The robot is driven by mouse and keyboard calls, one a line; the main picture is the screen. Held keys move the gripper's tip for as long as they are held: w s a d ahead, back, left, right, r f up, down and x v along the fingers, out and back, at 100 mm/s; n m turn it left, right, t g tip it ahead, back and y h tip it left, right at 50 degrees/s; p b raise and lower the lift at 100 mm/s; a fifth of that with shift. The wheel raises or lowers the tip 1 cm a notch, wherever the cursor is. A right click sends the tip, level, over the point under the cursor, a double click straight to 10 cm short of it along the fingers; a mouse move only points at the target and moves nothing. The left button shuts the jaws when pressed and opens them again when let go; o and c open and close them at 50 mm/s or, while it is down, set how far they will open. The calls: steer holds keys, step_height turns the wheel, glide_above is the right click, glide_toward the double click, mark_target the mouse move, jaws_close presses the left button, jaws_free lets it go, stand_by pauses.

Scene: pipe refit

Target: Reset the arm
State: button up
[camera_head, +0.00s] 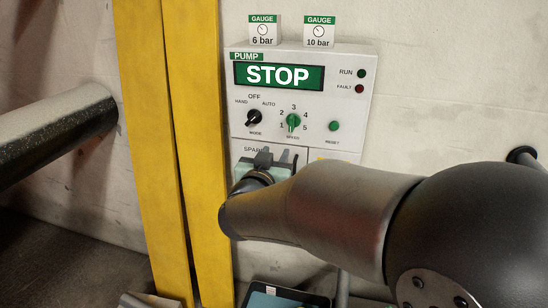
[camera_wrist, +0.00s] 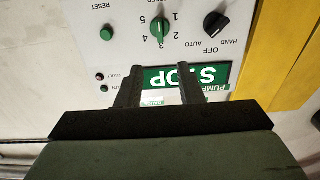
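My gripper (camera_head: 274,158) is in front of the lower part of the white pump panel (camera_head: 303,98), below its knobs, with my arm reaching in from the right. In the wrist view, my gripper (camera_wrist: 159,72) shows two dark fingers apart with nothing held between them. Beyond them the panel appears upside down, with the green STOP display (camera_wrist: 188,78) partly hidden by the fingers. The green speed knob (camera_head: 293,121), black mode knob (camera_head: 254,118) and green reset button (camera_head: 334,126) are uncovered in the head view.
Yellow posts (camera_head: 191,120) stand left of the panel. A large dark pipe (camera_head: 55,135) lies farther left. Two gauge signs, 6 bar (camera_head: 263,31) and 10 bar (camera_head: 319,32), top the panel. A tablet-like object (camera_head: 285,297) sits at the bottom.

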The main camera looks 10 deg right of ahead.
steer(key=s+a+f+n+g+y, duration=0.2)
steer(key=s+f+n+g+y, duration=0.4)
steer(key=s+f+y, duration=0.5)
steer(key=s+d+f+g+h, duration=0.1)
steer(key=s+d+f+g, duration=0.1)
steer(key=s, duration=0.4)
steer(key=s+d+f+g+h, duration=0.1)
steer(key=s+d+f+g, duration=0.2)
steer(key=s, duration=0.3)
steer(key=s+d+f+m+g+h, duration=0.1)
steer(key=s+d+f+g+h, duration=0.1)
steer(key=s+g, duration=0.3)
steer(key=shift+s+d+f, duration=0.2)
steer(key=shift+s+d, duration=0.25)
steer(key=shift+d, duration=0.3)
